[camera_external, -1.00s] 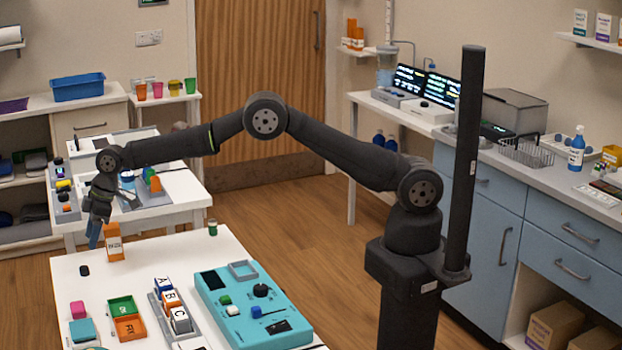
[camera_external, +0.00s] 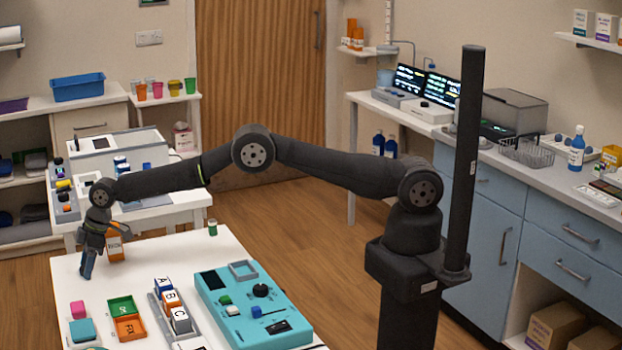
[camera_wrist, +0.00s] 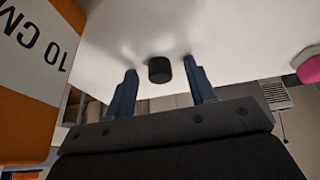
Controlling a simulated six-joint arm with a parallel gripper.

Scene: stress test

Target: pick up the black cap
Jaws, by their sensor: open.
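The black cap (camera_wrist: 160,69) is a small dark cylinder on the white table, seen in the wrist view between the two blue fingers and a little beyond their tips. My gripper (camera_wrist: 158,72) is open, with one finger to each side of the cap and nothing held. In the external view my gripper (camera_external: 86,274) points down at the far left of the white table (camera_external: 190,255), and it hides the cap there. I cannot tell the exact height of the fingertips above the table.

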